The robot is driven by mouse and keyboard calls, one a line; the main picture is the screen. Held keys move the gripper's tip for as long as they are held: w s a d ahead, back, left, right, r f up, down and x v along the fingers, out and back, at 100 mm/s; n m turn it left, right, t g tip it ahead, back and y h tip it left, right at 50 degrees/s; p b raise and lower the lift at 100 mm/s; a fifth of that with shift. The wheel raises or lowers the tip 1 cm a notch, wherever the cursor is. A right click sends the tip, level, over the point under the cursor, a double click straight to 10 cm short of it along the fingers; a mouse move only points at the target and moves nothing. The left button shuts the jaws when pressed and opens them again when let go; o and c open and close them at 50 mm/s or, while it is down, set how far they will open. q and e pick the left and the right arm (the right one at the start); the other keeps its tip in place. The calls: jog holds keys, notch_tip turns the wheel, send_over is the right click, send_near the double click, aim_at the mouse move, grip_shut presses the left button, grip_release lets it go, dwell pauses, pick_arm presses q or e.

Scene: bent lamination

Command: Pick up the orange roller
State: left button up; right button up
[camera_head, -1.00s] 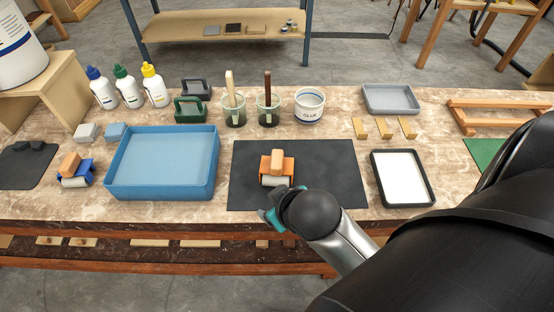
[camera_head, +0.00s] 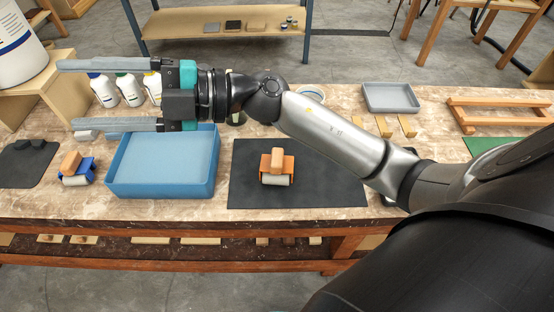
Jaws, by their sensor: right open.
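The orange roller (camera_head: 277,167) rests on the black mat (camera_head: 330,190) at the middle of the bench. It has an orange frame, a wooden handle and a pale grey cylinder at its front. My right gripper (camera_head: 110,95) is open and empty, its two grey fingers pointing left, high over the left part of the bench. It is well to the left of the roller and apart from it. My right forearm crosses above the back of the mat. My left gripper is not in view.
A blue tray (camera_head: 160,192) stands left of the mat. A blue roller (camera_head: 76,170) lies further left. Several bottles stand behind my right gripper, partly hidden. A grey tray (camera_head: 391,97) and wooden blocks (camera_head: 408,126) are at the back right. My arm hides most of the cups.

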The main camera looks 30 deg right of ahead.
notch_tip(320, 180, down, 6)
jog(key=s+n+g+h, duration=0.1)
jog(key=n+g+h, duration=0.2)
jog(key=g+h, duration=0.1)
jog(key=m+g+h, duration=0.2)
jog(key=m+h, duration=0.1)
jog(key=h, duration=1.3)
send_over(277, 155)
notch_tip(277, 155, down, 9)
jog(key=f, duration=0.6)
jog(key=f+b, duration=0.1)
jog(key=f, duration=0.2)
jog(key=shift+w+d+f, duration=0.1)
jog(key=shift+d, duration=0.15)
jog(key=shift+a+f+b, duration=0.2)
jog(key=shift+f+b, duration=0.2)
jog(key=shift+f, duration=2.3)
jog(key=shift+c, duration=0.2)
jog(key=shift+r, duration=0.1)
grip_shut()
